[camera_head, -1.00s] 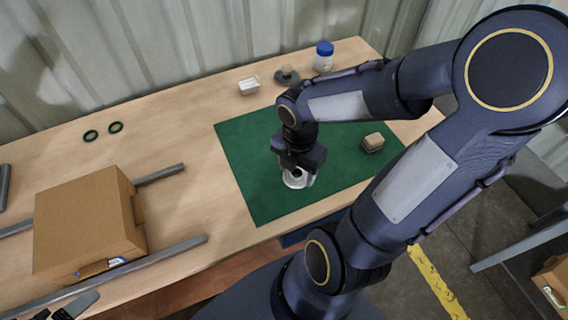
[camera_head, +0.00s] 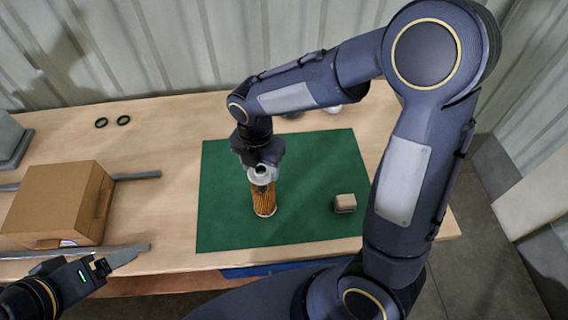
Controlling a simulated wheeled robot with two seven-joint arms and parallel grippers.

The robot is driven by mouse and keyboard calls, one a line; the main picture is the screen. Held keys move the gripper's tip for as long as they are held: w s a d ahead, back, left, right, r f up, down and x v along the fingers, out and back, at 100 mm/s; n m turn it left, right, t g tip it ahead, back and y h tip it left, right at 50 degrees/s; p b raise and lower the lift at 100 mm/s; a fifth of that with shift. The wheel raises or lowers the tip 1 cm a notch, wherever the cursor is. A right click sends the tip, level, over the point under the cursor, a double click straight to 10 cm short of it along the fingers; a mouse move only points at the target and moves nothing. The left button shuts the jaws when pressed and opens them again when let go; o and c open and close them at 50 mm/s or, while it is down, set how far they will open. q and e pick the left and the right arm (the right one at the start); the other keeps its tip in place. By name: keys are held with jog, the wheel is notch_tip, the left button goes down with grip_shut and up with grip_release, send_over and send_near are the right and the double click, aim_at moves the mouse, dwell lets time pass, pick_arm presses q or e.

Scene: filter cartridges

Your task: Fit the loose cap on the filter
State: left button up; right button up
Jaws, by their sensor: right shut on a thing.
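The filter (camera_head: 264,199), with an orange pleated body and pale ends, is upright or nearly so over the green mat (camera_head: 225,230). Its top end is a pale ring (camera_head: 261,174) with a dark opening. My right gripper (camera_head: 262,163) is shut at this top end, coming from behind and above. I cannot tell whether the filter's lower end touches the mat, or whether the ring is a separate cap. My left gripper (camera_head: 98,266) looks open and empty, low at the left by the table's front edge.
A cardboard box (camera_head: 55,203) sits between grey rails (camera_head: 135,176) at left. My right arm covers much of the back right.

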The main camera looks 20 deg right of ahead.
jog(key=shift+f, duration=0.3)
jog(key=shift+f+b, duration=0.6)
jog(key=shift+b, duration=0.2)
jog(key=shift+f+b, duration=1.15)
jog(key=shift+f, duration=0.25)
jog(key=shift+f+b, duration=0.4)
jog(key=shift+f, duration=0.3)
jog(key=o, duration=1)
jog(key=shift+r, duration=0.15)
notch_tip(320, 180, up, 7)
jog(key=shift+r, duration=0.3)
